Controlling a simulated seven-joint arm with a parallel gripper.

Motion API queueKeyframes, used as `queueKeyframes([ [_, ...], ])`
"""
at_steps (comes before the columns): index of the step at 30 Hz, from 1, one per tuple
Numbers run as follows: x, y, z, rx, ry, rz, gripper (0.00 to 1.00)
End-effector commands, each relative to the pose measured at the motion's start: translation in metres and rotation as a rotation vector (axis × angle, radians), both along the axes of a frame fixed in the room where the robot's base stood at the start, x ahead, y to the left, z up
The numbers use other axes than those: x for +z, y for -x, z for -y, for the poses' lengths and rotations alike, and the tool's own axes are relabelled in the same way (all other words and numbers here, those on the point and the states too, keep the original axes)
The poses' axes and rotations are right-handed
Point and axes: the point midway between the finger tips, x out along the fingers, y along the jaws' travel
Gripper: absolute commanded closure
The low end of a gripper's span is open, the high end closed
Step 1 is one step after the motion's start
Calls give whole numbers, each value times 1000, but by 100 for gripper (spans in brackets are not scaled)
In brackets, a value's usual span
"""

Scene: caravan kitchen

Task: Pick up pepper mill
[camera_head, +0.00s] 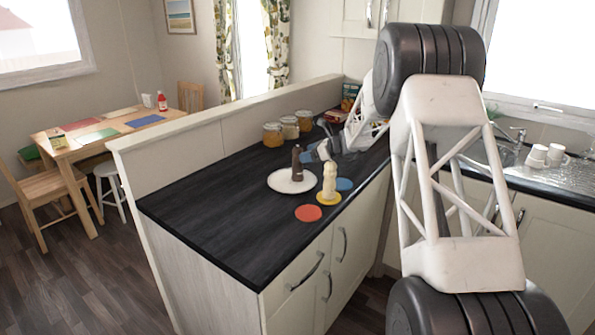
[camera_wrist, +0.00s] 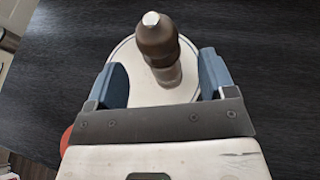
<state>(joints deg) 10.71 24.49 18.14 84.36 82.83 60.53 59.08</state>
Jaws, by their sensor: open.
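The dark brown pepper mill (camera_head: 296,160) stands upright on a white plate (camera_head: 281,185) on the dark counter. In the wrist view the mill (camera_wrist: 157,38) has a rounded brown body with a silver cap, and the plate (camera_wrist: 126,58) lies under it. My gripper (camera_wrist: 163,73) is open, its blue fingers on either side of the mill's lower part, with gaps visible between fingers and mill. In the head view my gripper (camera_head: 313,153) is just right of the mill.
A cream-coloured mill (camera_head: 329,180) stands close by on a yellow coaster (camera_head: 327,204). A red coaster (camera_head: 308,213) and a blue coaster (camera_head: 344,184) lie near it. Several jars (camera_head: 273,135) stand along the low wall. The counter's left part is clear.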

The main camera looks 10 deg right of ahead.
Motion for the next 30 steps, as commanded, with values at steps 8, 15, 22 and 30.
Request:
queueKeyframes([
  [8,-7,-8,-14,1,-1,-1,24],
  [15,-15,-21,-35,1,0,0,24],
  [22,-18,-25,-42,0,0,0,24],
  [30,-18,-25,-42,0,0,0,24],
])
